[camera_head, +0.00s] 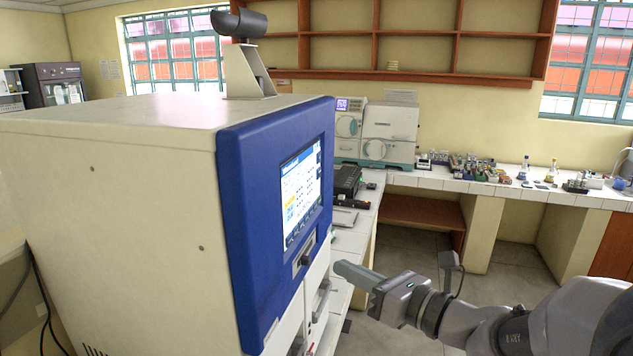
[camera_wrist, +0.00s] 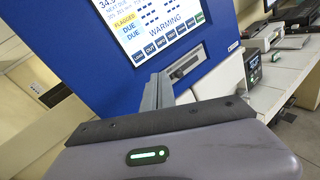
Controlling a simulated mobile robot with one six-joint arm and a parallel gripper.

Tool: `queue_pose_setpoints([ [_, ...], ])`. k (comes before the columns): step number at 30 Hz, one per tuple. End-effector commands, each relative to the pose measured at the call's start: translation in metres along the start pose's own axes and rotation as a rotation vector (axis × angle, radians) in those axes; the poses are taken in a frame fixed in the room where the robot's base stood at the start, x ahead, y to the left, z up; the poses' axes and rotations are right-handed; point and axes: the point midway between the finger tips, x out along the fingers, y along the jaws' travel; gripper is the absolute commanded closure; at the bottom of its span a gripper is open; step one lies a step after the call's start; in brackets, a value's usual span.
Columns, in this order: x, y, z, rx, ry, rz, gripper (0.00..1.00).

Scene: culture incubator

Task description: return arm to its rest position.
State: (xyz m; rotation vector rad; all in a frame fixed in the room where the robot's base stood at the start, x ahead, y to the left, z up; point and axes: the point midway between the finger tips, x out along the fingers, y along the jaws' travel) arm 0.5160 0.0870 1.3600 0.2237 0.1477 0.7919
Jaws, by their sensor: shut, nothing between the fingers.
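My gripper (camera_head: 352,274) is in front of the blue-fronted incubator (camera_head: 262,215), pointing left toward the lower part of its front in the head view. Its fingers are together, with nothing seen between them. In the wrist view my gripper (camera_wrist: 157,92) points at the incubator's blue front panel (camera_wrist: 130,62), just below the lit screen (camera_wrist: 150,20). A dark latch or handle (camera_wrist: 187,62) on the panel is close to the fingertips in that view. I cannot tell whether the fingers touch the incubator. My arm comes in from the lower right.
A white tiled bench (camera_head: 350,240) runs behind the incubator, with a black device (camera_head: 346,181) on it. A far bench (camera_head: 470,183) carries bottles and small items, below a wooden shelf (camera_head: 420,72). Open floor (camera_head: 400,255) lies between the benches.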

Motion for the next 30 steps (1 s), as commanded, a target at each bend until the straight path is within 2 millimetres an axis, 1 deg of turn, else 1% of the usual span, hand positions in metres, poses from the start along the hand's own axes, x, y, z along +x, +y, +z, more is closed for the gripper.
queue_pose_setpoints([
  [1, -0.001, 0.017, -0.016, -0.075, 0.047, 0.040, 1.00],
  [2, -0.002, 0.029, -0.025, -0.131, 0.085, 0.068, 1.00],
  [3, -0.004, 0.046, -0.038, -0.209, 0.136, 0.109, 1.00],
  [5, -0.012, 0.071, -0.062, -0.348, 0.220, 0.176, 1.00],
  [6, -0.020, 0.087, -0.082, -0.458, 0.282, 0.227, 1.00],
  [8, -0.037, 0.111, -0.117, -0.663, 0.389, 0.316, 1.00],
  [9, -0.054, 0.123, -0.145, -0.829, 0.470, 0.384, 1.00],
  [11, -0.086, 0.132, -0.189, -1.120, 0.601, 0.496, 1.00],
  [12, -0.110, 0.131, -0.215, -1.329, 0.691, 0.570, 1.00],
  [13, -0.127, 0.127, -0.231, -1.484, 0.756, 0.623, 1.00],
  [15, -0.160, 0.112, -0.252, -1.793, 0.884, 0.723, 1.00],
  [18, -0.186, 0.095, -0.257, -2.055, 0.997, 0.803, 1.00],
  [20, -0.192, 0.090, -0.255, -2.122, 1.030, 0.825, 1.00],
  [22, -0.195, 0.089, -0.253, -2.146, 1.044, 0.835, 1.00],
  [30, -0.195, 0.089, -0.251, -2.139, 1.042, 0.834, 1.00],
])
